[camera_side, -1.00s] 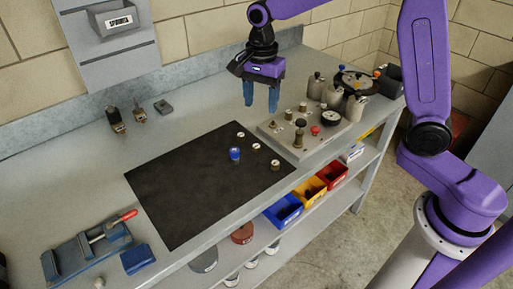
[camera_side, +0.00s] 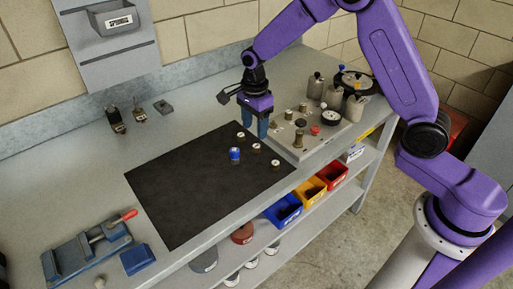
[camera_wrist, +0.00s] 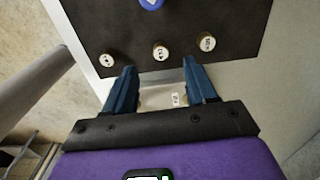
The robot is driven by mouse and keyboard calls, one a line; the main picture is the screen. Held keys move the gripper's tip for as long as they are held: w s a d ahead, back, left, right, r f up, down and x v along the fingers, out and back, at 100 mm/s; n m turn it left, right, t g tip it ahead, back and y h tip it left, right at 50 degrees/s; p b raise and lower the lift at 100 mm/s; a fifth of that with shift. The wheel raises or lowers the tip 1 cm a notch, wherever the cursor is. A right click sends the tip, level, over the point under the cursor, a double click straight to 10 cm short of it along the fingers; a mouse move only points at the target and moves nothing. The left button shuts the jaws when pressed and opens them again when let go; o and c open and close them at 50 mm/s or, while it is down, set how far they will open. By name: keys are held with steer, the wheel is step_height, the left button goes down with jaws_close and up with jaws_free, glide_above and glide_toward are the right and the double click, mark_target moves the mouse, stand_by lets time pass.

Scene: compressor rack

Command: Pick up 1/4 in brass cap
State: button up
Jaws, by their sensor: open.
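Three small brass caps with white labelled tops stand on the black mat, in a row near its right edge. In the wrist view they are the left cap (camera_wrist: 107,59), the middle cap (camera_wrist: 160,52) and the right cap (camera_wrist: 207,42). In the side view they are the front cap (camera_side: 275,164), the middle cap (camera_side: 256,147) and the back cap (camera_side: 240,135). The labels are too small to read surely, so I cannot tell which is 1/4 in. My gripper (camera_side: 255,125) is open and empty, pointing down above the bench by the mat's right edge. In the wrist view its fingertips (camera_wrist: 159,66) flank the middle cap's direction.
A blue-topped fitting (camera_side: 235,154) stands on the mat (camera_side: 190,190) beyond the caps. A grey manifold plate (camera_side: 320,146) with brass fittings and knobs stands close right of my gripper. A blue vise (camera_side: 85,258) sits front left. The mat's left part is clear.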

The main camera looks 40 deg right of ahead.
mark_target(256, 146)
steer(key=shift+d+f, duration=0.15)
steer(key=shift+f, duration=1.65)
steer(key=shift+d+f, duration=0.15)
steer(key=shift+f, duration=1.6)
jaws_close()
